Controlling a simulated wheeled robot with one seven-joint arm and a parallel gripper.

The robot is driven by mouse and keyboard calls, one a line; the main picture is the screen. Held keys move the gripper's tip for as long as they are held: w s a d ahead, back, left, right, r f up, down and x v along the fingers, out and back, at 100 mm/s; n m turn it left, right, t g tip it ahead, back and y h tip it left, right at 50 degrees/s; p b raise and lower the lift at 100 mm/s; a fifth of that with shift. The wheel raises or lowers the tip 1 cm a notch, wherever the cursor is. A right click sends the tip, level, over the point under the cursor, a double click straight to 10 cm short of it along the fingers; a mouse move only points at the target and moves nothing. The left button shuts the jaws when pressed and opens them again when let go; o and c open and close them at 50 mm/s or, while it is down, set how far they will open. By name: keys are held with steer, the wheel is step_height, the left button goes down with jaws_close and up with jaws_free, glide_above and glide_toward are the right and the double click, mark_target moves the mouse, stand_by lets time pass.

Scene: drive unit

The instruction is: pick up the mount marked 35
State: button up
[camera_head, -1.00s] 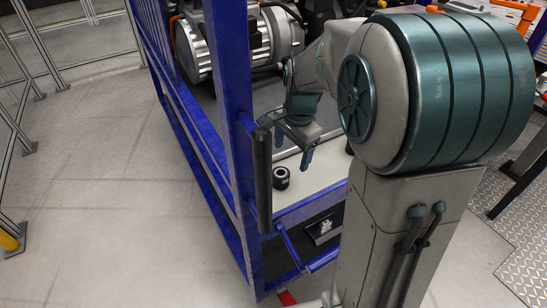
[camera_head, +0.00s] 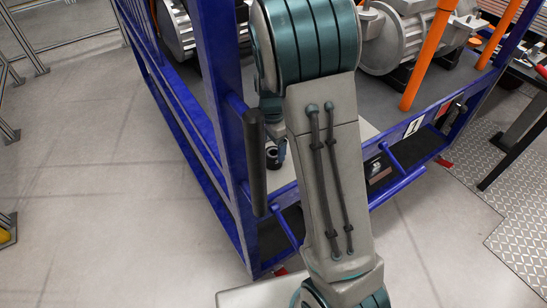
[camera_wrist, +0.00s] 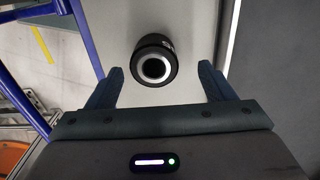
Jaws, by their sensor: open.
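The mount is a short black cylinder with a pale ring and dark hole on top. In the wrist view the mount (camera_wrist: 154,62) stands on a light grey surface (camera_wrist: 185,20), just beyond and between my fingertips. My gripper (camera_wrist: 160,85) is open and empty, with one finger on each side. No number can be read on the mount. In the head view the mount (camera_head: 273,158) shows only in part, beside my arm. My gripper's finger (camera_head: 281,149) shows there in part; the rest is hidden behind my arm.
A blue cart frame (camera_head: 222,110) with a black handle (camera_head: 254,165) stands close left of my arm. Motors (camera_head: 405,40) and orange posts (camera_head: 428,55) are on the cart at right. Open floor (camera_head: 90,180) lies to the left.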

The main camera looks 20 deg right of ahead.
mark_target(273, 157)
steer(key=f, duration=0.3)
steer(key=shift+s+d+f, duration=0.15)
steer(key=shift+s+f, duration=0.2)
steer(key=shift+f, duration=0.65)
steer(key=c, duration=1.4)
steer(key=shift+r, duration=0.1)
